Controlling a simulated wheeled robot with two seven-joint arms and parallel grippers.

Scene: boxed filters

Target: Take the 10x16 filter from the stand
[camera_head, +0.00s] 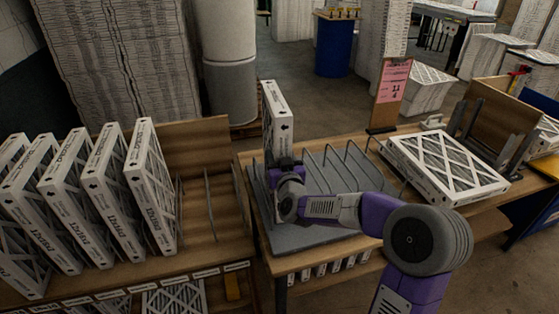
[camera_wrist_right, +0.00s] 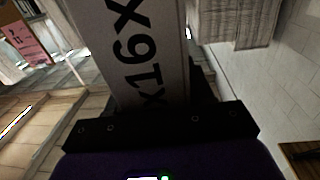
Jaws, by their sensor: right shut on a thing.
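A white boxed filter (camera_head: 277,115) stands upright at the left end of the wire stand (camera_head: 345,160) on the middle table. Its edge fills the top of the right wrist view (camera_wrist_right: 148,50), with large black print of which "x16x" can be read. My right gripper (camera_head: 284,166) is shut on this filter near its lower part. My left gripper is not in view.
Several filters (camera_head: 150,185) lean in a wooden rack at the left, with empty wire slots (camera_head: 210,205) beside them. A filter (camera_head: 445,165) lies flat on the table at the right. A pink sign (camera_head: 394,80) stands behind the stand. A grey cylinder (camera_head: 230,90) rises beyond the table.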

